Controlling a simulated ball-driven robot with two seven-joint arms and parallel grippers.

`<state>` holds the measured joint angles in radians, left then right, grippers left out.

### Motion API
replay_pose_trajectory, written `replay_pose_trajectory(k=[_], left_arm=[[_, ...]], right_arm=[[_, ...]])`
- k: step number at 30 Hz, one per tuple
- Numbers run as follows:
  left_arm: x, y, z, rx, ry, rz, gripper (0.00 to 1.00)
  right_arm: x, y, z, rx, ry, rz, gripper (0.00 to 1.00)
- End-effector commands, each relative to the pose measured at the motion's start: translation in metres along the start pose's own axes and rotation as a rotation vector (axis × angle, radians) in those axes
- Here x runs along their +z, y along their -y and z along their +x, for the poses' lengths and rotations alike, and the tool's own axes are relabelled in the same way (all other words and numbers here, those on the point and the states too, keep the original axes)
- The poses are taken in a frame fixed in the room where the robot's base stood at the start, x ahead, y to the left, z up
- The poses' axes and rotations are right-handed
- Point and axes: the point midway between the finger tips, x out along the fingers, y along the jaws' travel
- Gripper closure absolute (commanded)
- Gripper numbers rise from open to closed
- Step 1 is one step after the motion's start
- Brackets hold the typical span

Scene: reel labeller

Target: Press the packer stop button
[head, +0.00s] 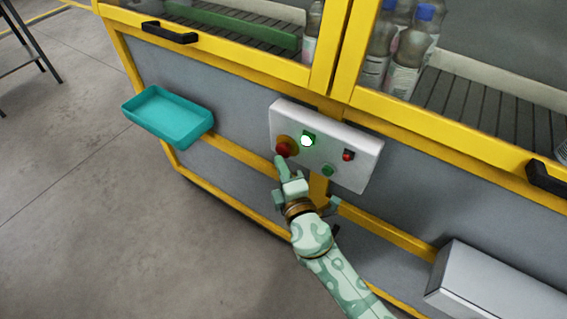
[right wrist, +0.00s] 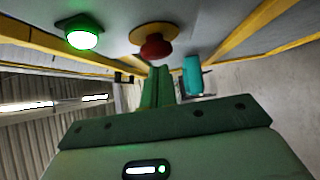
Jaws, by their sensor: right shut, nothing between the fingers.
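The control panel (head: 340,158) is a light grey box on the front of the yellow-framed machine. At its left is a red mushroom button (head: 283,149) on a yellow-orange base, the stop button. It also shows in the right wrist view (right wrist: 154,47). My right gripper (head: 281,161) is shut and empty, its fingertips just below the red button. In the right wrist view its closed fingers (right wrist: 158,72) point at the red button's lower edge; I cannot tell whether they touch it. My left gripper is not in view.
The panel also has a lit green lamp (head: 307,140), a green button (head: 327,170) and a small red-and-black switch (head: 348,155). A teal tray (head: 168,114) sticks out at left. A grey box (head: 495,287) is at lower right. Bottles (head: 408,58) stand behind the windows.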

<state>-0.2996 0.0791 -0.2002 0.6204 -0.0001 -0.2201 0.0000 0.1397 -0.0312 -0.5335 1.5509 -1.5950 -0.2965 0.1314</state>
Motion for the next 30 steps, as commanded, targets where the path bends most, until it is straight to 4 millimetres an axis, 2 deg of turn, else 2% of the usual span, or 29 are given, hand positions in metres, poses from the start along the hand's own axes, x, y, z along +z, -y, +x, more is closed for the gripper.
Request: replay_pose_trajectory(k=[14,21,30], left_arm=[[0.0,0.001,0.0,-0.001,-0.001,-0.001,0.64],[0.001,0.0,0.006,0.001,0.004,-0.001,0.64],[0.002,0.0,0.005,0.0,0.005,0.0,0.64]], right_arm=[[0.007,0.001,0.006,-0.001,0.0,0.0,1.0],[0.022,0.001,0.019,0.0,0.003,0.001,1.0],[0.026,-0.002,0.021,0.005,0.01,-0.005,1.0]])
